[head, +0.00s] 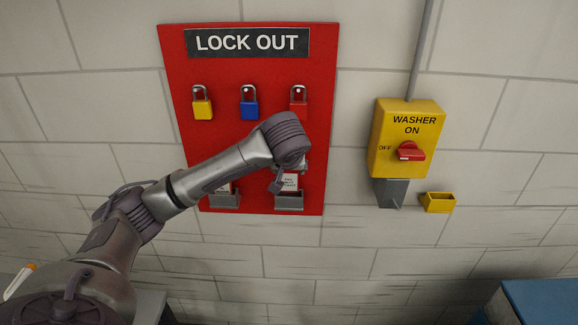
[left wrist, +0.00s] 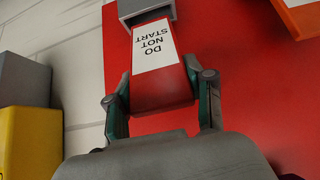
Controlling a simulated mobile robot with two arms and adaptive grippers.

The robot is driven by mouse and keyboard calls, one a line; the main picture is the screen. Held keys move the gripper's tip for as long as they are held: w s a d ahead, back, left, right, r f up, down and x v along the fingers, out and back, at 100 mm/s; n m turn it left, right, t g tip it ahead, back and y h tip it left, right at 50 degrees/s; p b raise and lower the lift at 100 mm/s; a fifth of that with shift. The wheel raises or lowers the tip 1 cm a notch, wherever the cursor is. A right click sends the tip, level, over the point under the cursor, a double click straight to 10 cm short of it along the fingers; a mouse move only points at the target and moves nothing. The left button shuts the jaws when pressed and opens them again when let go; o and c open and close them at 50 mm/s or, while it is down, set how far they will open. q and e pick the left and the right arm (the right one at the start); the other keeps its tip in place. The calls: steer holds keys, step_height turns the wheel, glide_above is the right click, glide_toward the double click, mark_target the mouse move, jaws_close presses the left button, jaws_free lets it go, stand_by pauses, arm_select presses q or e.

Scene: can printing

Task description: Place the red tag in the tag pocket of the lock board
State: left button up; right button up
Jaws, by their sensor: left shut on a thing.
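The red tag (left wrist: 165,93), with a white "DO NOT START" label, is held between the two fingers of my left gripper (left wrist: 160,100). In the head view the tag (head: 290,182) is at the lower right of the red lock board (head: 265,143), with my left gripper (head: 290,168) at its upper part, partly hidden by my arm. The tag's far end meets the grey right-hand pocket (head: 289,204), also in the left wrist view (left wrist: 140,8). I cannot tell how deep it sits inside. My right gripper is not in view.
Another tag (head: 222,188) stands in the left grey pocket (head: 224,202), partly behind my arm. Yellow (head: 202,109), blue (head: 249,109) and red (head: 298,110) padlocks hang above. A yellow washer switch box (head: 407,130) and small yellow holder (head: 438,203) are to the right.

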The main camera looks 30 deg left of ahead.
mark_target(289, 173)
arm_select(q)
steer(key=shift+w+a+f, duration=0.1)
steer(key=shift+f, duration=0.35)
steer(key=shift+w+a+f+p, duration=0.15)
steer(key=shift+f+p, duration=0.2)
steer(key=shift+f, duration=0.4)
steer(key=g+p, duration=0.1)
steer(key=p, duration=0.1)
steer(key=w+g+h+p, duration=0.1)
steer(key=w+a+g+p, duration=0.1)
steer(key=p, duration=0.1)
steer(key=shift+w+a+f+h+p, duration=0.1)
steer(key=shift+w+f+h+p, duration=0.1)
steer(key=shift+f+h+p, duration=0.15)
steer(key=shift+r, duration=0.1)
steer(key=shift+f, duration=0.65)
